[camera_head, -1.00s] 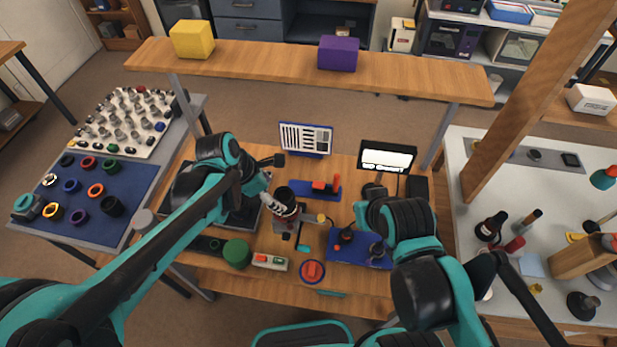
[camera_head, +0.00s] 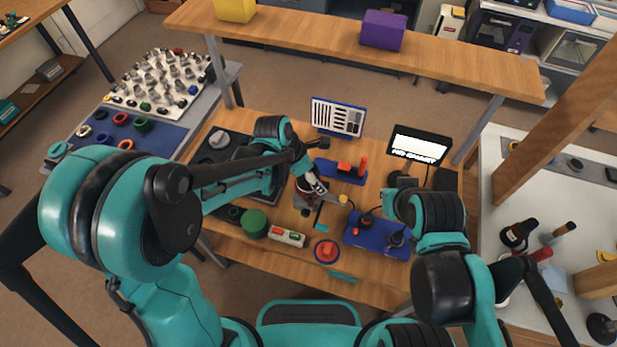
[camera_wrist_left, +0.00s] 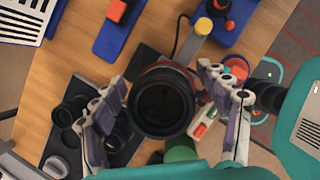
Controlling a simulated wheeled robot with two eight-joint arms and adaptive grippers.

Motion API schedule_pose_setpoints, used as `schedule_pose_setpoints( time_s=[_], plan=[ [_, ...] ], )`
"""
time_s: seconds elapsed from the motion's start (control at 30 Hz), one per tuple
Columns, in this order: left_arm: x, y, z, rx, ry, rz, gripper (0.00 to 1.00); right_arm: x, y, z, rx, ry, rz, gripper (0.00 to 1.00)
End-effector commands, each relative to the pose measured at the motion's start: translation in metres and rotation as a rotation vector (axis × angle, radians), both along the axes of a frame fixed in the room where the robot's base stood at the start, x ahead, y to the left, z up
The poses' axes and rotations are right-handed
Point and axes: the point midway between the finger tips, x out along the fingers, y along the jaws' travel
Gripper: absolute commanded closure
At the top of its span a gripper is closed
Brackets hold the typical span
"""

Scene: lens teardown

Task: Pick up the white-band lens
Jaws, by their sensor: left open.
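My left gripper (camera_head: 311,186) is over the middle of the bench in the head view. In the left wrist view its two fingers (camera_wrist_left: 164,88) are apart, one on each side of a black lens (camera_wrist_left: 160,106) seen from above. A reddish edge shows around this lens; I cannot make out a white band on it, nor whether the fingers touch it. Another small dark lens (camera_wrist_left: 70,110) is at the left of that view, by the dark tray (camera_wrist_left: 125,148). My right arm reaches in beside the blue mat; its fingers cannot be made out.
The blue mat (camera_head: 352,240) holds small dark tools. A green cylinder (camera_head: 254,223), a box with buttons (camera_head: 288,237) and a red round piece (camera_head: 326,251) line the front. A lit screen (camera_head: 419,146) and a chart panel (camera_head: 338,117) stand behind. A wooden shelf (camera_head: 345,52) spans the back.

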Motion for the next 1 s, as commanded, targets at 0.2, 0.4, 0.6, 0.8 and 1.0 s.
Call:
schedule_pose_setpoints(
  time_s=[0.2, 0.4, 0.6, 0.8, 1.0],
  plan=[
    [0.0, 0.0, 0.0, 0.0, 0.0, 0.0, 0.78, 0.0, 0.0, 0.0, 0.0, 0.0, 0.0, 1.0],
    [0.0, 0.0, 0.0, 0.0, 0.0, 0.0, 0.9, 0.0, 0.0, 0.0, 0.0, 0.0, 0.0, 1.0],
    [0.0, 0.0, 0.004, 0.0, 0.0, 0.0, 0.9, 0.0, 0.0, 0.002, 0.0, 0.0, 0.0, 1.0],
    [0.0, 0.0, 0.028, 0.0, 0.0, 0.0, 0.9, 0.0, 0.0, 0.01, 0.0, 0.0, 0.0, 1.0],
    [-0.022, -0.018, 0.06, -0.001, -0.001, -0.006, 0.9, 0.0, 0.0, 0.021, 0.0, 0.0, 0.0, 1.0]
  ],
)
